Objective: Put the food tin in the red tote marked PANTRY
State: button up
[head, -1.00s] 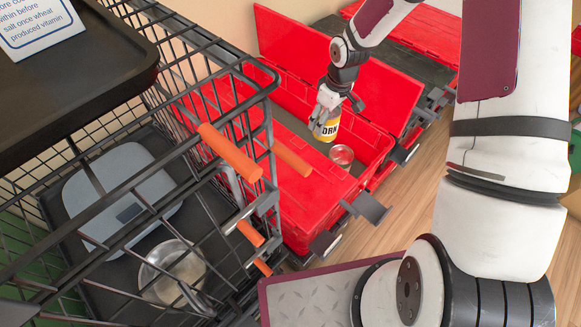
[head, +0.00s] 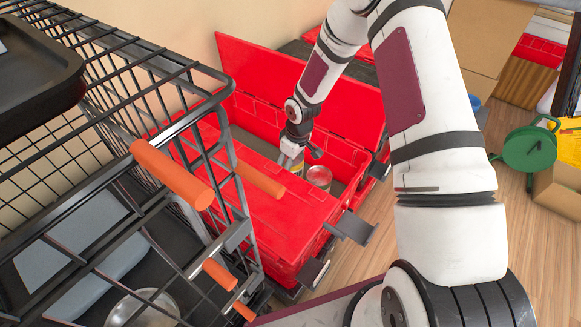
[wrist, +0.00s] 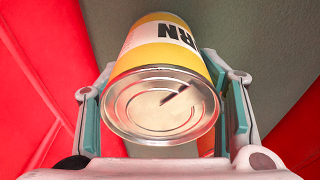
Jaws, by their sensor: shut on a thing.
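The food tin (wrist: 165,60) is yellow and white, with dark letters partly visible and a bare metal end facing the wrist camera. My gripper (head: 291,158) is shut on it, one finger pad on each side in the wrist view. In the head view the gripper is low in the opening of a red tote (head: 347,158), and the tin is mostly hidden by the fingers. I cannot tell whether the tin touches the tote's grey floor. No PANTRY marking is readable.
Another can (head: 319,177) stands in the tote, just right of the held tin. A raised red lid (head: 310,95) stands behind the opening; a red flap lies in front. A black wire cart (head: 165,75) with orange handles (head: 172,175) is close at left.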

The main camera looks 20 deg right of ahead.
jog(key=shift+f, duration=0.4)
jog(key=shift+f, duration=0.15)
jog(key=o, duration=1.6)
